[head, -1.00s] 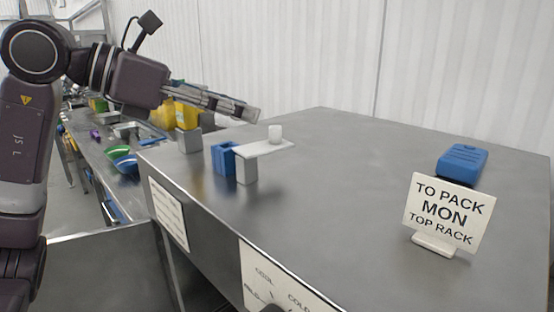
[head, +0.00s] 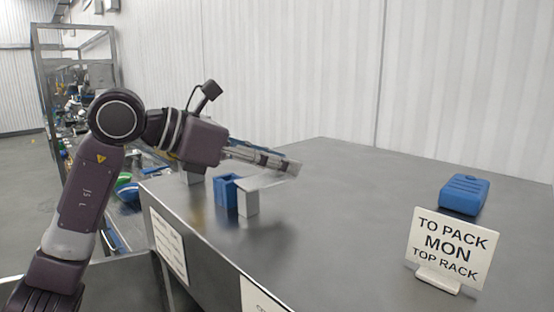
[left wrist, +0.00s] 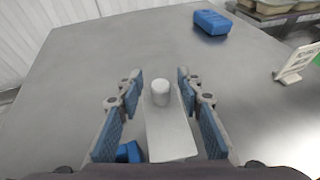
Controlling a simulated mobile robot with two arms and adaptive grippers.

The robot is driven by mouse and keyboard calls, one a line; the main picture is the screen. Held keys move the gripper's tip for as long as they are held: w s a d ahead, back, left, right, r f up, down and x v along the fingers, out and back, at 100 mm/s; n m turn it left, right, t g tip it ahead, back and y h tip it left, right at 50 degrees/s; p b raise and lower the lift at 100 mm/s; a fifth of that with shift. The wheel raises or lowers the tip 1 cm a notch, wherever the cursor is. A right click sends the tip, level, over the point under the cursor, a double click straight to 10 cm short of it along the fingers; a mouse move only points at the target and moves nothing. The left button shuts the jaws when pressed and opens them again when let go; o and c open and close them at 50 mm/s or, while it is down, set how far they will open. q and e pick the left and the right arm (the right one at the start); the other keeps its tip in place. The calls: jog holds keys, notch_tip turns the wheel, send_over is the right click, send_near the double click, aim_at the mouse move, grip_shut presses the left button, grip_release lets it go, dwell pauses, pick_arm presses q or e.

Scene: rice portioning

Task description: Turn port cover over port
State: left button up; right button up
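The port cover is a flat light-grey plate (head: 263,184) on a grey post (head: 249,202), beside an open-topped blue block (head: 226,191) that looks like the port. My left gripper (head: 294,168) is over the plate and hides the knob in the head view. In the wrist view its fingers (left wrist: 159,84) are open, one on each side of the knob, with gaps. My right gripper is not in view.
A sign (head: 448,245) stands at the front right of the steel bench (head: 350,215). A blue container (head: 464,194) lies behind it. A grey block (head: 192,177) is left of the blue block. The bench middle is clear.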

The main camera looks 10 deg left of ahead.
pick_arm(q)
grip_shut()
